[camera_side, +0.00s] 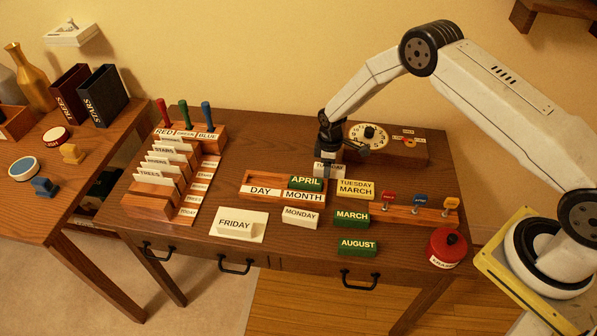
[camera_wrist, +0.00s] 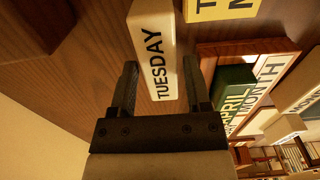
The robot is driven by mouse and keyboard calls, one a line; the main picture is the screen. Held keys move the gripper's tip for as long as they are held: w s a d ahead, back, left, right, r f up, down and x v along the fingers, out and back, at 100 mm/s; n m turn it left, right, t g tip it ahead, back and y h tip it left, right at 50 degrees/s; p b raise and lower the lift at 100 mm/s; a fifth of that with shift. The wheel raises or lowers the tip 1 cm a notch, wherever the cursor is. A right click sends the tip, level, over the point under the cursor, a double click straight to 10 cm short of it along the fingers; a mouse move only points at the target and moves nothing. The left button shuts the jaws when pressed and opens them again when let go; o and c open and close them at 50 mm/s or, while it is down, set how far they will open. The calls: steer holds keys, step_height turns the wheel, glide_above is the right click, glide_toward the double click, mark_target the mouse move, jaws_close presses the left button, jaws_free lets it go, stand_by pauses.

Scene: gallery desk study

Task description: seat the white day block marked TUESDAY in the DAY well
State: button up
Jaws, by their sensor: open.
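The white TUESDAY block (camera_side: 327,171) stands on the desk behind the DAY/MONTH holder, partly hidden by my gripper (camera_side: 328,158). In the wrist view, the TUESDAY block (camera_wrist: 154,45) shows its lettering, and its lower end appears between the spread fingers of my gripper (camera_wrist: 160,72). A gap shows on each side, and my gripper is open. The wooden holder (camera_side: 244,195) has DAY on its left and MONTH on its right. The DAY well (camera_side: 262,180) looks empty. The green APRIL block (camera_side: 305,183) sits in the MONTH well.
A yellow TUESDAY MARCH card (camera_side: 356,189) stands right of the holder. A white FRIDAY block (camera_side: 235,226) lies on a pale pad in front. MONDAY (camera_side: 300,217), MARCH (camera_side: 352,220) and AUGUST (camera_side: 358,247) blocks lie nearby. A dial box (camera_side: 400,150) stands behind my gripper.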

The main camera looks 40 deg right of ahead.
stand_by(0.3)
jaws_close()
steer(key=shift+r, duration=0.15)
steer(key=shift+r, duration=0.7)
steer(key=s+r, duration=1.1)
steer(key=s, duration=0.3)
steer(key=shift+r, duration=0.2)
steer(key=shift+a, duration=0.1)
